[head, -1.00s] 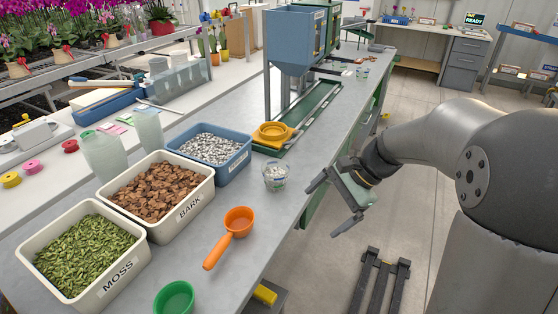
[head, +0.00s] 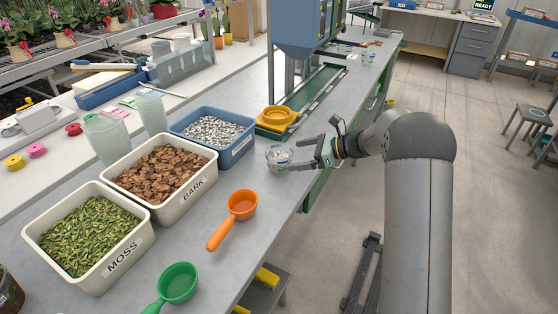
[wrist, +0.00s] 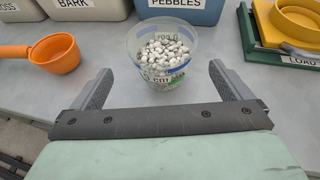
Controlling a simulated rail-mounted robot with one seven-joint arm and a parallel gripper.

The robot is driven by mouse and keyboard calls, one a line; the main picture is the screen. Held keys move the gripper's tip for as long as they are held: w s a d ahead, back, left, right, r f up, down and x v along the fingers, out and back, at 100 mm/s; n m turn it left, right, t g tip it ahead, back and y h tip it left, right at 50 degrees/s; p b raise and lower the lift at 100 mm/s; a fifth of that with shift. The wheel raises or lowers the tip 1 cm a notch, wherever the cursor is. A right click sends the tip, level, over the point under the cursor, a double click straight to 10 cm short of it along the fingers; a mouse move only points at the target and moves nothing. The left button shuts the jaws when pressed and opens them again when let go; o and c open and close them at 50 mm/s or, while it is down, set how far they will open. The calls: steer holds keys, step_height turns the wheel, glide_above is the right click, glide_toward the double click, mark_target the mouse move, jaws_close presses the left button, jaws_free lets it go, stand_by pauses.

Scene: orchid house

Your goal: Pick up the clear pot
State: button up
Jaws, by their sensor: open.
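The clear pot (head: 279,158) stands upright on the grey bench near its right edge, in front of the blue pebble bin. In the wrist view the clear pot (wrist: 163,52) holds white and grey pebbles. My gripper (head: 304,155) is open and reaches in from the right, with its fingers level and close to the pot. In the wrist view my gripper (wrist: 157,80) has one finger to each side of the pot's near part, with gaps left. The pot's wall stands a little ahead, between and beyond the fingertips.
An orange scoop (head: 241,205) and a green scoop (head: 177,283) lie on the bench. The moss bin (head: 125,257), bark bin (head: 193,187) and pebble bin (head: 238,150) stand to the left. A yellow round holder (head: 277,116) sits behind the pot.

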steer(key=x, duration=0.3)
steer(key=p+x, duration=0.1)
steer(key=x, duration=0.3)
steer(key=shift+w+a+f, duration=0.15)
steer(key=shift+w+f, duration=0.05)
steer(key=shift+f, duration=0.15)
steer(key=c, duration=1.1)
